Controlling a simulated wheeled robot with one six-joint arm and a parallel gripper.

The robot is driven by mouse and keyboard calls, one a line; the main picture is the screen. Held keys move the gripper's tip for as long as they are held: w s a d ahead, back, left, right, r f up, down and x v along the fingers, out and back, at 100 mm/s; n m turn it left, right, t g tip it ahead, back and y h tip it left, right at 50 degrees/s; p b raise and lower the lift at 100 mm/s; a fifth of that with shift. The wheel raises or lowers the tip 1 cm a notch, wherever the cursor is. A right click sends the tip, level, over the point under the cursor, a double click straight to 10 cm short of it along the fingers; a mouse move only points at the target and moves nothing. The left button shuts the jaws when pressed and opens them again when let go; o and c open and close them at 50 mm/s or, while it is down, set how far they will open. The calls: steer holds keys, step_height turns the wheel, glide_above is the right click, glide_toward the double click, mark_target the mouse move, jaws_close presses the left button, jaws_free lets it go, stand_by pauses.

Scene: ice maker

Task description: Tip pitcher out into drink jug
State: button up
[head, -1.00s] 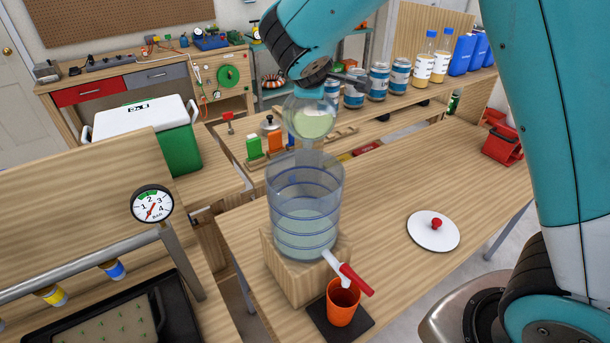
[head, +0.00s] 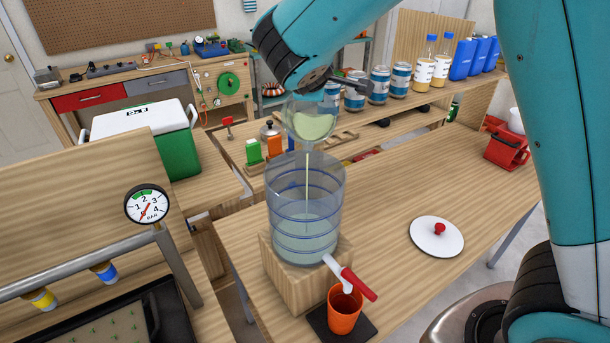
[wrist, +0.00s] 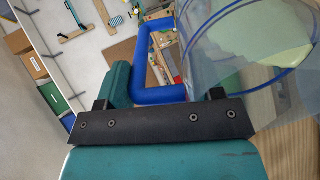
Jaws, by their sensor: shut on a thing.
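The clear pitcher (head: 311,122) hangs tilted above the drink jug in the head view, with pale yellow-green liquid in it. A thin pale stream runs from it down into the jug's open top. In the wrist view the clear pitcher wall (wrist: 235,50) is at the right, and its blue handle (wrist: 152,60) is between my jaws. My gripper (wrist: 160,97) is shut on that handle. The drink jug (head: 306,205) is a clear cylinder with blue rings, upright on a wooden block, with pale liquid low inside.
A tap with a red lever (head: 358,284) juts from the jug's base above an orange cup (head: 344,310) on a dark mat. A white lid with a red knob (head: 436,237) lies to the right. Cans and bottles (head: 400,80) stand behind. The table between jug and lid is clear.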

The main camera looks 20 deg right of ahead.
steer(key=shift+s+a+r+t+h+b, duration=0.35)
steer(key=shift+s+r+t+b, duration=0.25)
steer(key=shift+b, duration=0.85)
stand_by(0.3)
steer(key=shift+s+a+r+t+h+b, duration=0.1)
steer(key=shift+s+a+t+b, duration=0.15)
steer(key=shift+s+b, duration=0.4)
steer(key=shift+s+a+r+t+h+b, duration=0.15)
steer(key=shift+s+a+t+b, duration=0.25)
steer(key=shift+b, duration=0.3)
steer(key=shift+s+a+r+t+h+b, duration=0.1)
steer(key=shift+s+a+t+b, duration=0.05)
steer(key=shift+s+b, duration=0.5)
stand_by(1.3)
steer(key=shift+s+a+r+t+b, duration=0.3)
steer(key=shift+s+t+b, duration=0.25)
steer(key=shift+b, duration=0.65)
stand_by(0.7)
